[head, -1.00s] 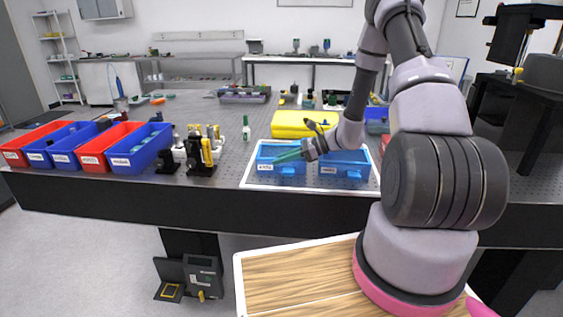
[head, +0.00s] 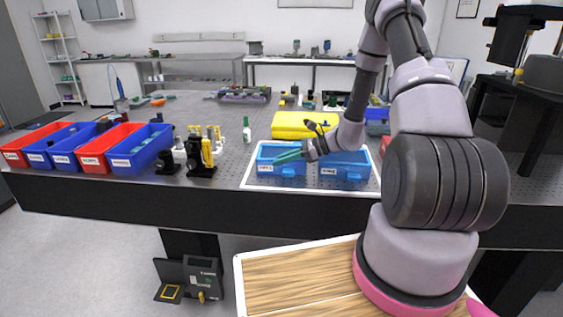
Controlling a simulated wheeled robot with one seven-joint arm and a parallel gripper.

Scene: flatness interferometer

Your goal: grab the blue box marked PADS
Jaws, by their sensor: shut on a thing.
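Two open blue boxes stand side by side on a white-edged tray (head: 246,183) at the front of the table. The left blue box (head: 290,171) bears a short white label, and the right blue box (head: 345,173) bears another. The print is too small to read surely, so I cannot confirm which says PADS. My gripper (head: 287,156) reaches in from the right, its green fingers over the left box. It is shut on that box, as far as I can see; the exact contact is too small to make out.
A yellow case (head: 297,124) lies just behind the boxes. Red and blue bins (head: 140,158) line the left front of the table. Black and yellow optical mounts (head: 202,160) and a small green bottle (head: 246,134) stand left of the tray. The perforated tabletop behind them is partly clear.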

